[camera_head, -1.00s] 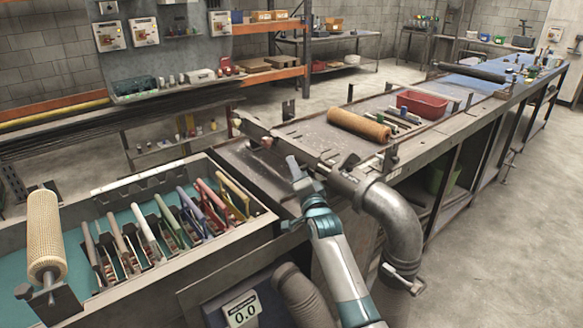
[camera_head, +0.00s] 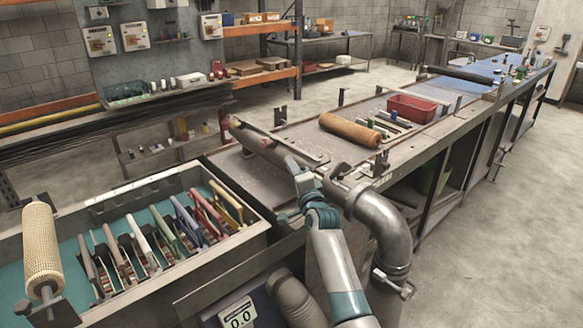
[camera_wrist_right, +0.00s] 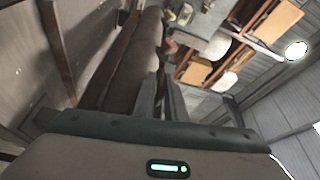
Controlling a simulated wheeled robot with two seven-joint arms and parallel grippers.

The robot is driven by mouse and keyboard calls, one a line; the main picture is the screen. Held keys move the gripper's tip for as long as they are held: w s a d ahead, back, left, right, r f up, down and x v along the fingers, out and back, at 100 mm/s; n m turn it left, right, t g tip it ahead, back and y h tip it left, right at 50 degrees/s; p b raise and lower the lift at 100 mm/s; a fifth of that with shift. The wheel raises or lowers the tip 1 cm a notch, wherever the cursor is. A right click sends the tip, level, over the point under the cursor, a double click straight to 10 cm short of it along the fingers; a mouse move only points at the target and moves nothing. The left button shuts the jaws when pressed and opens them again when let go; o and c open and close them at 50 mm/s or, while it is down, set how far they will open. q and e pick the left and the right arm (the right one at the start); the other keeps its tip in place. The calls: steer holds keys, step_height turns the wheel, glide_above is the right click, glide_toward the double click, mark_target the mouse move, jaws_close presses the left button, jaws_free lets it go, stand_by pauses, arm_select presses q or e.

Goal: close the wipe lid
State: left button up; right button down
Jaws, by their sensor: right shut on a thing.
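A long, rounded grey-brown piece that looks like the wipe lid (camera_head: 255,139) lies along the near end of the bench, beside the pipe elbow. It fills the upper left middle of the right wrist view (camera_wrist_right: 130,65) as a long curved shell. My right gripper (camera_head: 291,165) is at its near end. In the right wrist view its two fingers (camera_wrist_right: 160,100) are close together at the lid's lower end, shut on it; the exact contact is partly hidden. Whether the lid lies flush cannot be told. My left gripper is in neither view.
A grey pipe elbow (camera_head: 382,222) stands right of my right arm. A brown roll (camera_head: 350,129) and red bin (camera_head: 412,108) lie farther along the bench.

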steer(key=c, duration=1.8)
jaws_free()
steer(key=shift+c, duration=0.2)
steer(key=shift+s, duration=0.1)
steer(key=shift+s+f, duration=0.1)
steer(key=shift+s+d+p, duration=0.1)
steer(key=shift+s+p, duration=0.3)
steer(key=shift+p, duration=0.25)
steer(key=p+v, duration=0.9)
steer(key=v, duration=0.7)
steer(key=shift+s, duration=0.15)
